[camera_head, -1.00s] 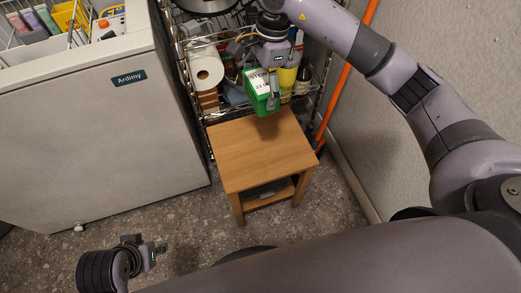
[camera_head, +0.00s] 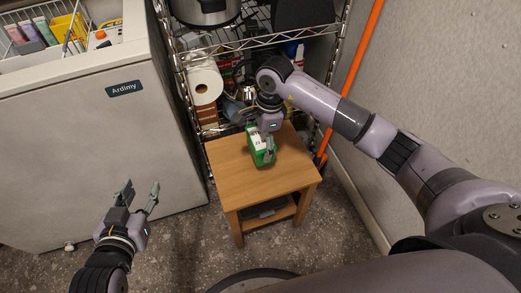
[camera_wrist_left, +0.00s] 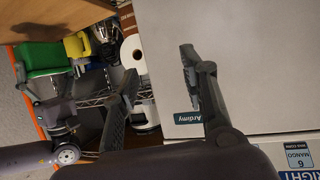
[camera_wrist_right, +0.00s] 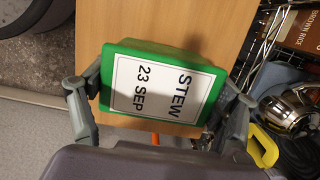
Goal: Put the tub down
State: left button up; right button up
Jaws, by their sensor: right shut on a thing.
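The tub is green with a white label reading "STEW 23 SEP". In the head view the tub (camera_head: 259,146) is at the top of the small wooden table (camera_head: 240,180), over its rear middle; I cannot tell whether it touches the top. My right gripper (camera_head: 268,150) is shut on the tub from above. In the right wrist view its fingers lie on both sides of the tub (camera_wrist_right: 160,85). My left gripper (camera_head: 138,197) is open and empty, low in front of the white freezer. The left wrist view also shows the tub (camera_wrist_left: 42,60) beside the table (camera_wrist_left: 40,18).
The white freezer (camera_head: 80,140) marked "Ardimy" stands left of the table. A wire shelf (camera_head: 262,42) with a paper roll (camera_head: 203,82) and bottles is behind it. An orange pole (camera_head: 355,60) leans at right. The table's front half is bare.

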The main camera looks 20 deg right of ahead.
notch_tip(320, 180, down, 3)
jog(key=shift+f+b, duration=0.15)
jog(key=shift+b, duration=0.25)
pick_arm(q)
jog(key=shift+w+d+r+t+h, duration=0.15)
jog(key=shift+w+r+t, duration=0.2)
jog(key=shift+r, duration=0.3)
jog(key=shift+w+d+r+t+h, duration=0.1)
jog(key=shift+w+d+r+t, duration=0.15)
jog(key=shift+r+t, duration=0.35)
jog(key=shift+w+d+r+t+h, duration=0.15)
jog(key=shift+w+r+t, duration=0.15)
jog(key=shift+r, duration=0.45)
pick_arm(e)
jog(key=shift+f, duration=0.25)
pick_arm(q)
jog(key=shift+w+r, duration=0.1)
jog(key=shift+r, duration=0.3)
pick_arm(e)
jog(key=shift+f, duration=0.15)
jog(key=o, duration=1.4)
